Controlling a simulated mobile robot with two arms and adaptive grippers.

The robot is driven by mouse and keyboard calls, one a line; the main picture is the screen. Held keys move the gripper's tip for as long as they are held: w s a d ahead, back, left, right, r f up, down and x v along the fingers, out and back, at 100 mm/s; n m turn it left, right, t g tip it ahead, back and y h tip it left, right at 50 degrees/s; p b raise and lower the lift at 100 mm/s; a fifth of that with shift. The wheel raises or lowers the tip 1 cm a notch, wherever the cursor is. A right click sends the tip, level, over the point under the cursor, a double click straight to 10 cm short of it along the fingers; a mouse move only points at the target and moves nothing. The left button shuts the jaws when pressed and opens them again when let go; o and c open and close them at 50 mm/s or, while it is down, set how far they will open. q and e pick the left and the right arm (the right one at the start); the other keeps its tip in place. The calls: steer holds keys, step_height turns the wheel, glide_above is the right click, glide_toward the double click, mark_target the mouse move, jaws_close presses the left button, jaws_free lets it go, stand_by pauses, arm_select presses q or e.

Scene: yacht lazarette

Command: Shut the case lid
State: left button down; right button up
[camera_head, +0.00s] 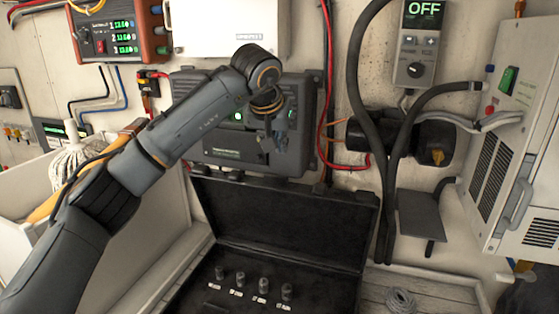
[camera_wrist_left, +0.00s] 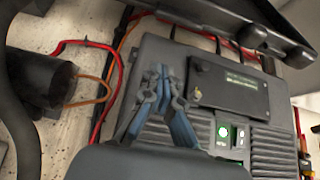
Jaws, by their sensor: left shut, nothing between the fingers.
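The black case (camera_head: 240,270) stands open at the bottom centre of the head view. Its lid (camera_head: 285,215) is raised at the back, roughly upright, with its inside facing me. My left gripper (camera_head: 279,143) is above the lid's top edge, in front of a dark wall unit, and seems apart from the lid. In the left wrist view its blue-grey fingertips (camera_wrist_left: 160,74) are together with nothing between them. A black edge at the top of that view seems to be the lid (camera_wrist_left: 235,28). My right gripper is not in view.
Several small cylinders (camera_head: 265,284) stand inside the case. The dark wall unit (camera_head: 300,105) is behind the lid. A white bin (camera_head: 150,235) is to the left. A rope coil (camera_head: 400,299) lies at the lower right. Black hoses (camera_head: 385,180) hang right of the case.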

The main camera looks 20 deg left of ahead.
arm_select(q)
step_height(320, 180, down, 5)
steer(key=p, duration=0.3)
steer(key=shift+r, duration=0.1)
steer(key=shift+s, duration=0.45)
steer(key=shift+f, duration=0.2)
